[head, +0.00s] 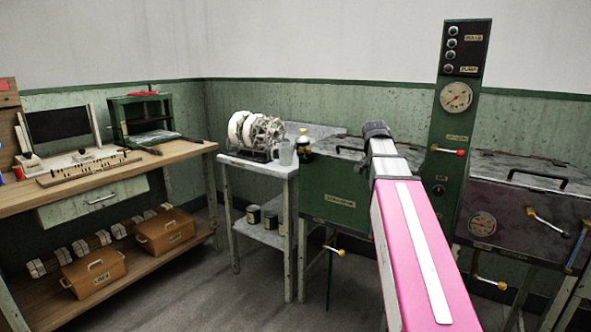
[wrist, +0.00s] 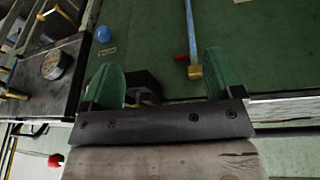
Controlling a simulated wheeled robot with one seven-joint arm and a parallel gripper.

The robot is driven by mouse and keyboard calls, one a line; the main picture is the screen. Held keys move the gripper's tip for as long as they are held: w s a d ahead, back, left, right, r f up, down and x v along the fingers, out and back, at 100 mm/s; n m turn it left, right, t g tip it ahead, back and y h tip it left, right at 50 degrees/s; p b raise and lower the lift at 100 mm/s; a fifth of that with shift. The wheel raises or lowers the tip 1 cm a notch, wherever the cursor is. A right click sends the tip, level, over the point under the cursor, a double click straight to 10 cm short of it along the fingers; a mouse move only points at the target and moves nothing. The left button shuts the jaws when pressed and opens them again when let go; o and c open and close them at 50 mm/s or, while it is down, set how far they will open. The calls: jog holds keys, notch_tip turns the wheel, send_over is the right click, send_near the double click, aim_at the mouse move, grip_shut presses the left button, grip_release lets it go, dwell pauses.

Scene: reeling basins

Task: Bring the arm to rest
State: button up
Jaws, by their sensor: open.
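My arm, pink with a white stripe, reaches up and away from the lower right of the head view. In the wrist view my gripper (wrist: 160,78) shows two green fingers spread well apart. Nothing is held between them. A dark block shows behind the left finger; I cannot tell what it is. Green panelling lies beyond the fingers, and a blue rod with a brass end (wrist: 194,71) shows near the right finger.
A green control column (head: 457,130) with a gauge stands right of my arm, beside a dark-lidded basin (head: 510,205). A green basin (head: 333,196) is left of it. A small white table (head: 262,171) holds a reeling machine (head: 255,132), jug and bottle. A wooden workbench (head: 180,152) stands left.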

jog(key=s+a+f+n+y, duration=0.1)
jog(key=s+a+f, duration=0.3)
jog(key=f, duration=0.8)
jog(key=s+a+f+n+g+y, duration=0.1)
jog(key=s+a+f+n, duration=0.3)
jog(key=s+f, duration=0.3)
jog(key=s+a+f+n+g+y, duration=0.1)
jog(key=s+a+f+n, duration=0.2)
jog(key=f, duration=1.4)
jog(key=s, duration=0.3)
jog(key=shift+a+f, duration=0.25)
jog(key=shift+a, duration=0.15)
